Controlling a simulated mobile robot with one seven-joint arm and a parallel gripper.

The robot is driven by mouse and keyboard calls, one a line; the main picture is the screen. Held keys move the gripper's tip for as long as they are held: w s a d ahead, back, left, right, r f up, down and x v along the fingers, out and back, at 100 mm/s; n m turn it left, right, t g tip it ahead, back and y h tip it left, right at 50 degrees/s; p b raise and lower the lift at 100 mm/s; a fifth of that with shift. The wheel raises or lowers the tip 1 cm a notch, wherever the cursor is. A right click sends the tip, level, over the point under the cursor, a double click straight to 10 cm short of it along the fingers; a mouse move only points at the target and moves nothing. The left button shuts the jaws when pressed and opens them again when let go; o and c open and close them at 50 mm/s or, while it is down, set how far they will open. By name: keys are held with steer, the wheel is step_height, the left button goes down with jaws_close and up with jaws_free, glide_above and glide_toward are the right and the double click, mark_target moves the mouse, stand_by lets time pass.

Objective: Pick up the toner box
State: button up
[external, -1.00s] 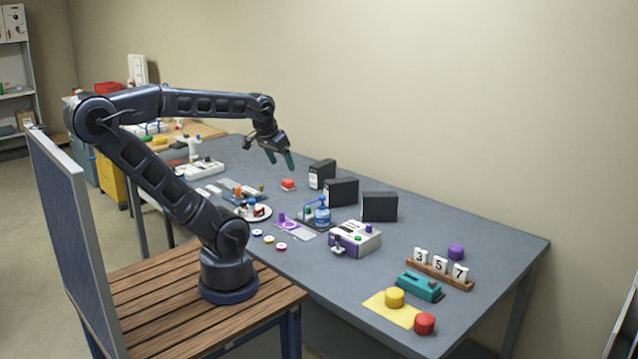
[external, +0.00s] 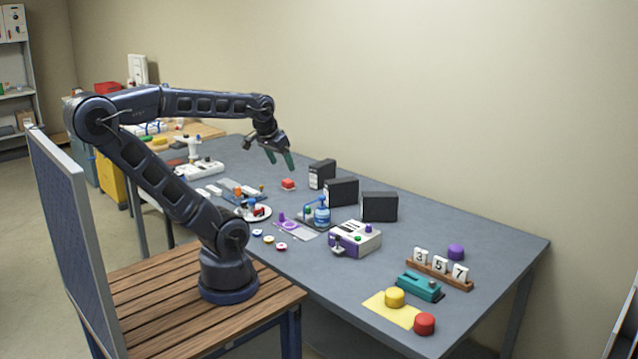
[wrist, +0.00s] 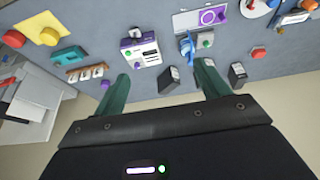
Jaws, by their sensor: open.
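Three dark upright boxes stand along the back of the grey table: a left one (external: 321,174), a middle one (external: 341,192) and a right one (external: 379,207). No readable label shows which is the toner box. In the wrist view, one dark box (wrist: 168,80) appears between my green fingers and another (wrist: 237,75) to the right of them; the right finger covers most of the third. My gripper (external: 280,158) is open and empty, above the table's far part, apart from the boxes. It also shows in the wrist view (wrist: 164,72).
A red button (external: 288,184) lies near the left box. A number rack (external: 440,269) is at right. The wall (external: 450,110) rises close behind the table (external: 470,220).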

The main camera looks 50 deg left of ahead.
steer(key=shift+o, duration=0.5)
steer(key=shift+w+r, duration=0.1)
steer(key=w+a+r, duration=0.2)
steer(key=w+r, duration=0.1)
steer(key=w, duration=0.5)
steer(key=w+a+r, duration=0.2)
steer(key=w+a, duration=0.1)
steer(key=w, duration=0.6)
steer(key=n, duration=0.1)
glide_above(323, 163)
steer(key=s, duration=0.4)
steer(key=shift+y, duration=0.3)
steer(key=f, duration=2.1)
steer(key=shift+s+d+f, duration=0.1)
steer(key=shift+d+f, duration=0.15)
steer(key=shift+f, duration=0.15)
steer(key=shift+a+f, duration=0.15)
steer(key=shift+f, duration=0.3)
steer(key=x, duration=0.9)
steer(key=shift+w+a+f, duration=0.1)
steer(key=shift+w+f, duration=0.15)
steer(key=shift+w, duration=0.2)
steer(key=shift+f, duration=0.2)
steer(key=shift+f, duration=0.25)
